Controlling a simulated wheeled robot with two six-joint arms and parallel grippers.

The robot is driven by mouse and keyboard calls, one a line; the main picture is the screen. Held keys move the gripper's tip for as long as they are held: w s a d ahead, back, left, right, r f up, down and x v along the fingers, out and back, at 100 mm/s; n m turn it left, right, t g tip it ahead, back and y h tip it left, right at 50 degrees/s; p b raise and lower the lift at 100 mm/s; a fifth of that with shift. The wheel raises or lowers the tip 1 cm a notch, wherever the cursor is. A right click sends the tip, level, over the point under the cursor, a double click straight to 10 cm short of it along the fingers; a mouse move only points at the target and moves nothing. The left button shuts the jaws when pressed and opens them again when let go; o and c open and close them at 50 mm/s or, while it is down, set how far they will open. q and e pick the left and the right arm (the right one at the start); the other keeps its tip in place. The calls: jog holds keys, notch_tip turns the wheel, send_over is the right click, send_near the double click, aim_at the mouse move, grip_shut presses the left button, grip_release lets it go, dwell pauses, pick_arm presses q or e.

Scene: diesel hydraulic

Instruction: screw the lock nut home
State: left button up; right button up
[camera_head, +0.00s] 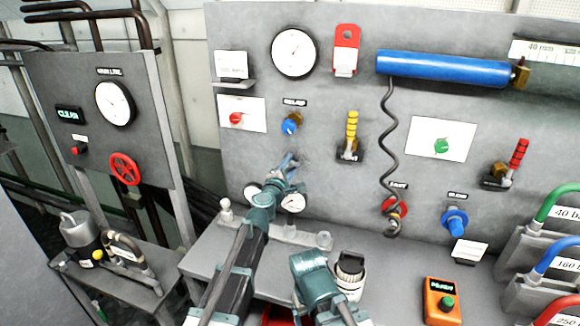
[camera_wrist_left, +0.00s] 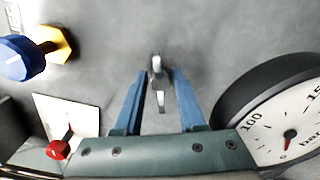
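A brass hex nut (camera_wrist_left: 58,45) sits behind a blue knob (camera_wrist_left: 17,58) on the panel, at the left of the left wrist view. In the head view the blue knob (camera_head: 290,127) and brass nut (camera_head: 292,117) are under the relief label. My left gripper (camera_head: 290,160) is below them, pointing at the panel. In the left wrist view my left gripper (camera_wrist_left: 159,75) has its blue fingers apart, with a small grey metal fitting (camera_wrist_left: 157,68) between them. Gaps show beside it; I cannot tell its distance from the tips. My right gripper's fingers do not show.
A pressure gauge (camera_wrist_left: 283,125) is close beside my left gripper. A white plate with a red knob (camera_head: 236,118) is left of the blue knob. A coiled black cable (camera_head: 389,150) hangs to the right. A dark-capped white container (camera_head: 349,273) stands on the bench.

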pick_arm(q)
grip_shut()
jog(key=m, duration=0.4)
dwell(0.4)
grip_release()
